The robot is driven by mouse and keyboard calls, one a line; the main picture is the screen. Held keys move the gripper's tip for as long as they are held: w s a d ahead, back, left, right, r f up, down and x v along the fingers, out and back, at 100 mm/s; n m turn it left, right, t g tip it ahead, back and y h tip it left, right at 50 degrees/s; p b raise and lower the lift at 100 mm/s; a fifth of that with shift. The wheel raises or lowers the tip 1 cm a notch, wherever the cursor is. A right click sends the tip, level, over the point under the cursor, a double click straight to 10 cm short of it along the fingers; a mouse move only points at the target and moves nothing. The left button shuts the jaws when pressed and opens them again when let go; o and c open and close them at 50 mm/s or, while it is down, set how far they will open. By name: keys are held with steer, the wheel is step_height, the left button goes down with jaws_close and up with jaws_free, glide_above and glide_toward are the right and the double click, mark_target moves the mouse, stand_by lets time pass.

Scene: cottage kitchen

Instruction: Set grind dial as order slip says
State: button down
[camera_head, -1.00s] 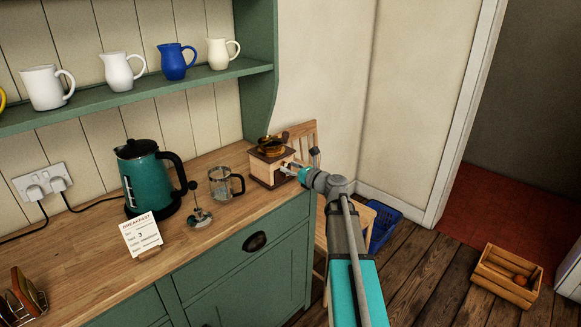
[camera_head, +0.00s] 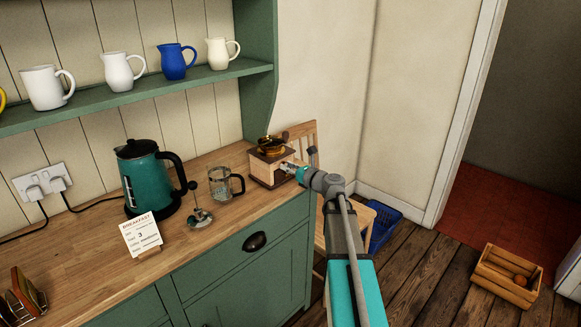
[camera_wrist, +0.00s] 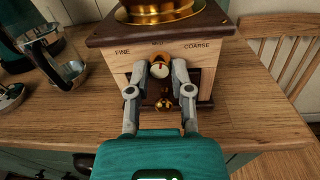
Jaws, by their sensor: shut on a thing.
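The coffee grinder (camera_head: 266,168) is a pale wooden box with a dark top and brass bowl, at the counter's right end. In the wrist view its front (camera_wrist: 218,58) reads FINE at left and COARSE at right; the middle label is mostly hidden. My gripper (camera_wrist: 160,76) is shut on the dial, one finger on each side. The order slip (camera_head: 140,235), headed BREAKFAST, stands on the counter; its coffee line is too small to read surely.
A brass drawer knob (camera_wrist: 164,104) sits just below the fingers. A glass press jug (camera_head: 222,185), its plunger (camera_head: 200,214) and a teal kettle (camera_head: 148,180) stand left of the grinder. A toast rack (camera_head: 24,300) is at front left. A chair (camera_head: 357,222) stands right of the counter.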

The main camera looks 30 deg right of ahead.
steer(key=shift+d+n, duration=0.1)
steer(key=shift+n, duration=1.5)
steer(key=c, duration=0.5)
jaws_free()
steer(key=shift+c, duration=0.2)
